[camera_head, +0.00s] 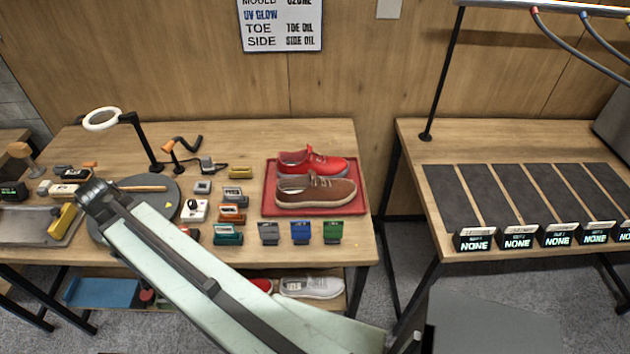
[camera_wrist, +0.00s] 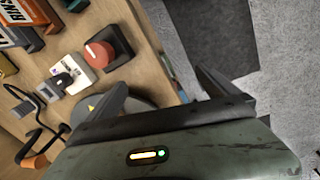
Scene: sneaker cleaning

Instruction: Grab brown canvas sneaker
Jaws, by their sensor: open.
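The brown canvas sneaker (camera_head: 318,192) lies on its sole on a red tray (camera_head: 270,208) on the left table, toe to the right. It has a pale sole. A red sneaker (camera_head: 335,164) stands directly behind it on the same tray. My gripper (camera_wrist: 165,92) is open and empty in the wrist view, over the table's edge with the floor beyond. In the head view my arm reaches to the left side of that table, well away from the brown sneaker. The wrist view does not show the sneaker.
Several small bottles and boxes, including a blue one (camera_head: 301,232), stand in front of and left of the tray. A black lamp stand (camera_head: 145,146) rises at the left. The right table (camera_head: 408,136) holds dark mats with small displays.

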